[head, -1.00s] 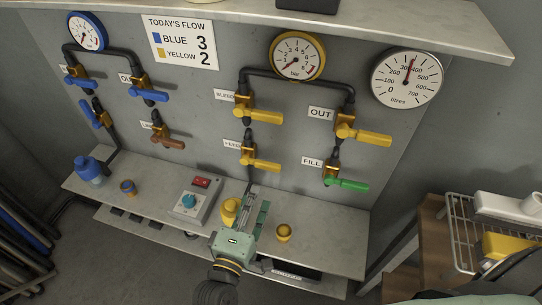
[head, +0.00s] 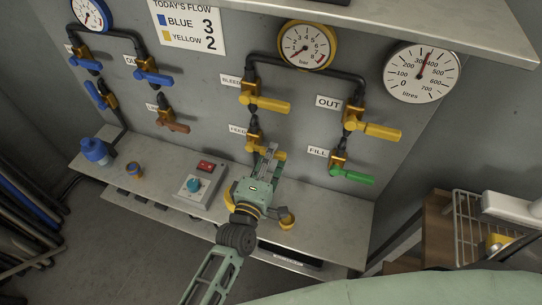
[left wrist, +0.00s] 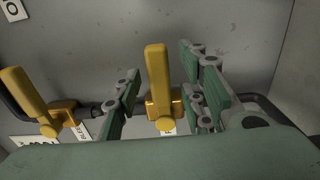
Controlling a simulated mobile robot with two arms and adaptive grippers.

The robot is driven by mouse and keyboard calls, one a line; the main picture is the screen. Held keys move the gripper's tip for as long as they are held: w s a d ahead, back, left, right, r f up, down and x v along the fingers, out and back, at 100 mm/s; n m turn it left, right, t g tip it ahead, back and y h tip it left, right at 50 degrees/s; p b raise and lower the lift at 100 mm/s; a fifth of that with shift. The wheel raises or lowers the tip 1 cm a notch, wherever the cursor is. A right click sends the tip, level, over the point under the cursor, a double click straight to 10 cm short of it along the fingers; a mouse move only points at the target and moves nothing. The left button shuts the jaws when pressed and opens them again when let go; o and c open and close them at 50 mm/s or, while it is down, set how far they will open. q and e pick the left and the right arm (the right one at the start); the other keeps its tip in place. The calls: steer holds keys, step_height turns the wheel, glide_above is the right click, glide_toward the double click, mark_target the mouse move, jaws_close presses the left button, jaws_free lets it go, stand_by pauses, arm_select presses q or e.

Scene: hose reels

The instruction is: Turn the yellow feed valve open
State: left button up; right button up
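The yellow feed valve (head: 253,143) is on the grey wall panel beside the FEED label. Its yellow lever points right, across the vertical pipe. My left gripper (head: 268,156) is at this lever and covers part of it in the head view. In the left wrist view the yellow feed lever (left wrist: 158,78) stands between the two green fingers of my left gripper (left wrist: 165,85). The fingers are open, with a gap on each side of the lever. My right gripper is not in view.
The yellow bleed valve (head: 262,102) is just above, and the yellow OUT valve (head: 375,130) and green fill valve (head: 350,176) are to the right. Below are a shelf (head: 330,215), a control box (head: 201,184) and a yellow cup-like fitting (head: 287,221).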

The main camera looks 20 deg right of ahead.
arm_select(q)
jaws_close()
stand_by(0.3)
stand_by(0.3)
